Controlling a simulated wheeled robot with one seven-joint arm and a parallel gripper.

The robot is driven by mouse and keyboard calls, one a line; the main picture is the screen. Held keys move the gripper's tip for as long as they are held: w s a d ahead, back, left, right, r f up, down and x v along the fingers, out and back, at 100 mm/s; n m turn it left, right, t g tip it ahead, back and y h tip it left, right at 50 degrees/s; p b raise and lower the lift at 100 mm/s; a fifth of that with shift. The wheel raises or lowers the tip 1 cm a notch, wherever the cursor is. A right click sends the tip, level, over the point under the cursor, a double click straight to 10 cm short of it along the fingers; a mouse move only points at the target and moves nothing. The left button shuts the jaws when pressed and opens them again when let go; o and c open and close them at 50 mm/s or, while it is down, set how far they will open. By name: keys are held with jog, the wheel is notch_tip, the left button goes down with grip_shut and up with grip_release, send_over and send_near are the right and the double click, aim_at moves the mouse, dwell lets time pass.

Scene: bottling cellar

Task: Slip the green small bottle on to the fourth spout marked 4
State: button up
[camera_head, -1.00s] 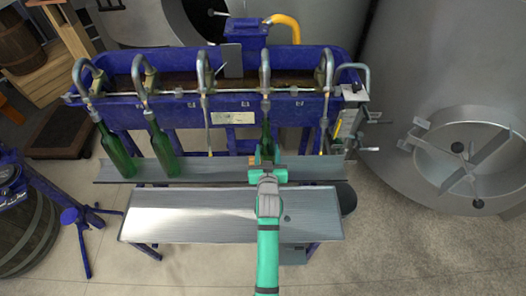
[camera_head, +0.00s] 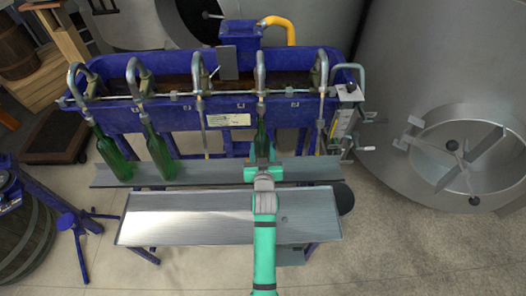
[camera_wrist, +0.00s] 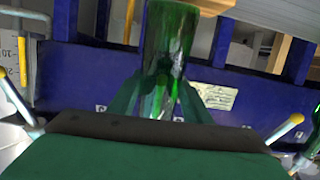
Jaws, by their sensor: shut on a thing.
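The green small bottle (camera_head: 262,136) stands roughly upright under the fourth spout from the left (camera_head: 261,78) in the head view. My gripper (camera_head: 262,164) is shut on it, and the bottle also shows between the fingers in the wrist view (camera_wrist: 170,45). The bottle's top meets the lower end of that spout. I cannot tell whether the spout tip is inside the neck or just in front of it. The number 4 is not legible. My gripper hides the bottle's lower part.
Two green bottles (camera_head: 113,158) (camera_head: 159,154) hang at the first and second spouts over the narrow metal shelf (camera_head: 212,172). The third spout (camera_head: 198,80) and fifth spout (camera_head: 321,78) are free. A wider metal tray (camera_head: 190,218) lies in front, under my arm.

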aim_at(263, 153)
jog(key=shift+w+a+r, duration=0.1)
jog(key=shift+w+r, duration=0.05)
jog(key=shift+r, duration=0.35)
jog(key=shift+w+r, duration=0.15)
jog(key=shift+r, duration=0.35)
jog(key=shift+s+r+g, duration=0.7)
jog(key=shift+s+r, duration=0.15)
jog(key=shift+s, duration=0.1)
jog(key=shift+s+r, duration=0.1)
jog(key=shift+s, duration=0.25)
jog(key=shift+f, duration=0.25)
jog(key=shift+s+f, duration=0.3)
jog(key=shift+f, duration=0.1)
jog(key=shift+s+f, duration=0.3)
jog(key=shift+f, duration=0.25)
jog(key=shift+s+f, duration=1.85)
jog(key=shift+f, duration=2.15)
jog(key=shift+s+f, duration=1.85)
jog(key=shift+f, duration=2.15)
jog(key=v, duration=0.7)
jog(key=shift+s+f, duration=0.25)
jog(key=shift+f, duration=0.05)
